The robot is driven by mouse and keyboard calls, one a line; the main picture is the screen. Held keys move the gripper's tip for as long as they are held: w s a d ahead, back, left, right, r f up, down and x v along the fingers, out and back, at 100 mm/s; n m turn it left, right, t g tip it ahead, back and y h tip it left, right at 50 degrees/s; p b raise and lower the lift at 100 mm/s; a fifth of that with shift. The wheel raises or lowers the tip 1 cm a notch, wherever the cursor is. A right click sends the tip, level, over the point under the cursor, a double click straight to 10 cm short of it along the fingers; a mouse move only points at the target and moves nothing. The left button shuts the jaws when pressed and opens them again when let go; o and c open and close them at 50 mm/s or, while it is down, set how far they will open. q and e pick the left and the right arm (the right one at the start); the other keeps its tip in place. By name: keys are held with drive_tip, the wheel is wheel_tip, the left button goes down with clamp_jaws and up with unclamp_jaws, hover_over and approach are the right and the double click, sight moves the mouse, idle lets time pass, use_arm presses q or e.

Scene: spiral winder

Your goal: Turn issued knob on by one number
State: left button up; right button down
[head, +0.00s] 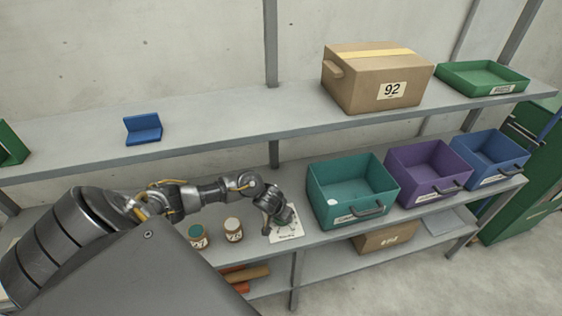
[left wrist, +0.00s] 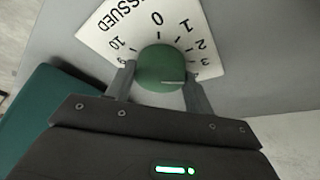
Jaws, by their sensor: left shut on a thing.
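A round green knob (left wrist: 160,65) sits on a white dial card (left wrist: 105,27) printed "ISSUED", with numbers around it. I can read 0, 1, 2, 3 and 10; the lower numbers are partly or fully hidden by my gripper. A pale line on the knob points right, towards my right-hand finger; I cannot tell its exact number. My left gripper (left wrist: 158,88) is shut on the knob, one finger on each side. In the head view my left gripper (head: 268,230) is over the dial card (head: 289,228) on the middle shelf, hiding the knob. My right gripper is not in view.
Two labelled jars (head: 233,231) stand left of the card. A teal bin (head: 345,215) is close on its right, then a purple bin (head: 415,190) and a blue bin (head: 480,180). A cardboard box (head: 350,85) and green tray (head: 480,90) are on the shelf above.

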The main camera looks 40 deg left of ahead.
use_arm(q)
drive_tip(key=shift+a+m, duration=0.1)
drive_tip(key=shift+m, duration=0.2)
drive_tip(key=m+h+p, duration=0.1)
drive_tip(key=m, duration=0.1)
drive_tip(key=shift+a+m, duration=0.1)
drive_tip(key=shift+m, duration=0.3)
drive_tip(key=m+h, duration=0.1)
drive_tip(key=m, duration=0.1)
drive_tip(key=shift+a+m, duration=0.1)
drive_tip(key=shift+m, duration=0.3)
drive_tip(key=shift+w+m+g+h+b, duration=0.15)
drive_tip(key=shift+m+g+h+b, duration=0.3)
drive_tip(key=shift+m, duration=0.75)
drive_tip(key=shift+a+m+g+h+b, duration=0.1)
drive_tip(key=shift+m+g+h+b, duration=0.25)
drive_tip(key=shift+m, duration=1.05)
drive_tip(key=o, duration=1)
